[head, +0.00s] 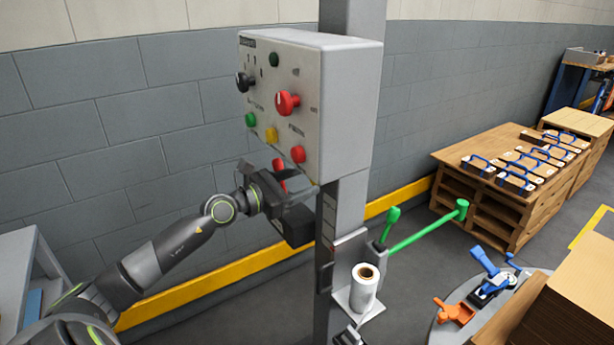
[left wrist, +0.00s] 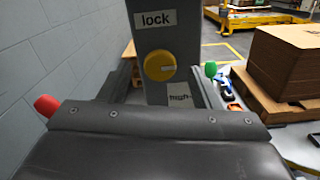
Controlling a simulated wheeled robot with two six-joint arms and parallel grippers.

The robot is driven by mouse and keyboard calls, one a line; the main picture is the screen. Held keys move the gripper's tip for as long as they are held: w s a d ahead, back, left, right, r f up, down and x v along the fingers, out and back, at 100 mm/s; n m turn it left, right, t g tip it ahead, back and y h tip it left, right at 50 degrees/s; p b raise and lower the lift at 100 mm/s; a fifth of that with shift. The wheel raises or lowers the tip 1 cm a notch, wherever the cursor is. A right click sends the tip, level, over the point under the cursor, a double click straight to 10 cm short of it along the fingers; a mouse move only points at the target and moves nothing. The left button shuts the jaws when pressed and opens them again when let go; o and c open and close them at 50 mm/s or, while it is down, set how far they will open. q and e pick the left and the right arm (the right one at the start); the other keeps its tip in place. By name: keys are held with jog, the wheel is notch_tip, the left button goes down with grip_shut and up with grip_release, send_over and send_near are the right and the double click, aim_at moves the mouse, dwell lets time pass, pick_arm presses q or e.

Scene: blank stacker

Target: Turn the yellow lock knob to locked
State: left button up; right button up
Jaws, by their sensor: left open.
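The yellow lock knob (left wrist: 159,66) is a round dial on a grey post in the left wrist view. A "lock" label (left wrist: 155,18) is above it and a partly covered "high" label (left wrist: 180,98) below it. A pale mark on the knob points to the right. I cannot make this knob out in the head view. My left gripper (head: 285,186) is open, just under the control box and left of the post, apart from the knob. My right gripper is not in view.
The control box (head: 340,110) on the post (head: 330,262) carries several coloured buttons and knobs. Green levers (head: 430,226) and a white roll (head: 364,286) are right of the post. A block wall (head: 120,110) is behind.

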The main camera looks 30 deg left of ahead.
pick_arm(q)
jog(key=shift+x, duration=1.1)
jog(key=shift+c, duration=0.3)
jog(key=c, duration=0.9)
